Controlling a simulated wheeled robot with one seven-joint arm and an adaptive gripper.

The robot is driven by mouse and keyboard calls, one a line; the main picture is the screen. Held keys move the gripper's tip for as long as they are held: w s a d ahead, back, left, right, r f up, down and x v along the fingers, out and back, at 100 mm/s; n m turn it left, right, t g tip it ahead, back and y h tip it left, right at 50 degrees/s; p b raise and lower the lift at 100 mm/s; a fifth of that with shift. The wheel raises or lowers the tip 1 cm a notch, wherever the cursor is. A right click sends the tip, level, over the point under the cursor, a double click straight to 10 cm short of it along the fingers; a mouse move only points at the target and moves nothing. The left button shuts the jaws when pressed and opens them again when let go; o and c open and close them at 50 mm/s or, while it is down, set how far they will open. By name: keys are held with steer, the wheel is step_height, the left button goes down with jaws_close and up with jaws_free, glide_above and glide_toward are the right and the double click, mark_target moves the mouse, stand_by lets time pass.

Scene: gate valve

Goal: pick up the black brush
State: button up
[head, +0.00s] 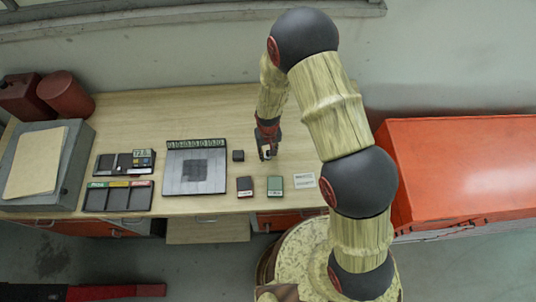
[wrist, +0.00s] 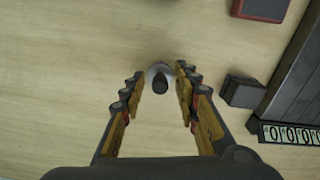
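My gripper (head: 267,152) is low over the right part of the wooden table in the head view. In the wrist view my gripper (wrist: 158,77) is open, with its two fingers spread apart. A small upright dark object with a rounded top and a pale base, seemingly the black brush (wrist: 159,82), lies between the fingertips in the picture. Clear gaps show on both sides of it. I cannot tell how far below the fingertips it is. In the head view my gripper hides it.
A small dark block (head: 238,155) sits just left of my gripper, beside a grey board (head: 215,182). A black-and-red block (head: 244,187), a green block (head: 275,187) and a white card (head: 304,181) lie near the front edge. An orange cabinet (head: 460,165) stands at right.

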steer(key=c, duration=0.6)
jaws_close()
steer(key=shift+r, duration=0.2)
steer(key=shift+r+b, duration=0.35)
steer(key=shift+r, duration=0.25)
steer(key=s+d+r+b, duration=0.2)
steer(key=s+d+r, duration=0.3)
steer(key=s+r, duration=0.6)
steer(key=shift+s+r+b, duration=0.25)
steer(key=shift+s+b, duration=0.15)
steer(key=shift+s, duration=0.7)
